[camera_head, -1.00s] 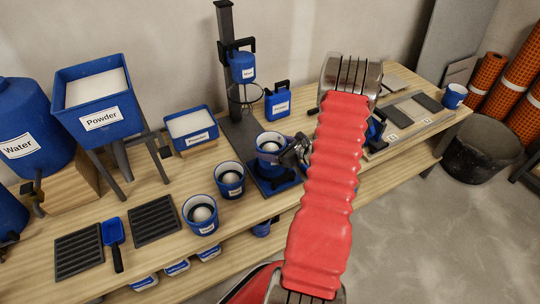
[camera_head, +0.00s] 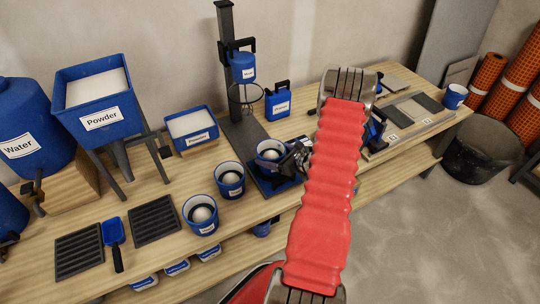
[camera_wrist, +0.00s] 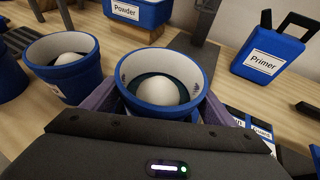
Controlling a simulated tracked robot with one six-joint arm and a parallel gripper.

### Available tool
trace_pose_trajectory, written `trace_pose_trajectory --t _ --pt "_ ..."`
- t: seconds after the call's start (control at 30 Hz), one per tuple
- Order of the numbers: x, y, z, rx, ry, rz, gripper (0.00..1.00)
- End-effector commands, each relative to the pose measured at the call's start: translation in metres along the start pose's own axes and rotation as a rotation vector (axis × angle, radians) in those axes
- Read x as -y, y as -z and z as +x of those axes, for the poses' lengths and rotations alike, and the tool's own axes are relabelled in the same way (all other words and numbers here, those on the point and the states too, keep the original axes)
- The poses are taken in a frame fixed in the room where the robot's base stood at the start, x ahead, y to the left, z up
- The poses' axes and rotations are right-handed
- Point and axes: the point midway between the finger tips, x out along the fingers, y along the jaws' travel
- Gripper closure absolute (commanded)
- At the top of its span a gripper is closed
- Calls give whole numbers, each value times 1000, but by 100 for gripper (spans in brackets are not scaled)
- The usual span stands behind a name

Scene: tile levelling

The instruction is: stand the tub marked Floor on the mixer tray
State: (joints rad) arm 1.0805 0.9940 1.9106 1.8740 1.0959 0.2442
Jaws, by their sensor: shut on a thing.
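My gripper (camera_head: 288,160) is shut on a blue tub (camera_head: 270,153) with a white rim and a pale ball-like mound inside. In the wrist view the tub (camera_wrist: 160,108) sits upright between the two fingers. Its label is too small to read in the head view and hidden in the wrist view, so I cannot confirm it says Floor. The tub is over the blue mixer tray (camera_head: 263,186) at the foot of the mixer's dark post. I cannot tell whether it touches the tray. Two similar tubs (camera_head: 230,179) (camera_head: 201,214) stand on the bench to the left.
The mixer post (camera_head: 228,70) with a blue container and ring (camera_head: 246,93) rises behind the tray. A Primer can (camera_head: 278,102) stands just behind. A Powder box (camera_head: 191,127) is to the left. Dark grates (camera_head: 154,220) and a blue scoop (camera_head: 113,238) lie at front left.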

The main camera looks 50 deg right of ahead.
Motion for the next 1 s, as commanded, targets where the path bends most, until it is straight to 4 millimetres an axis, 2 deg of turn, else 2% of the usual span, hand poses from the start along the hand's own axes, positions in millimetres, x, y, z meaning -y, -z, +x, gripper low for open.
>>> trace_pose_trajectory --t 0.1,0.13,0.2,0.4,0.7,0.87,1.0 --pt "1 -1 0 3 1 -1 72" --pt "0 1 0 0 0 0 19" --pt "0 1 0 0 0 0 14" --pt "0 1 0 0 0 0 2" --pt "0 0 -1 0 0 0 2" --pt "1 0 -14 0 1 0 2" --pt "1 -1 -34 1 3 0 2"
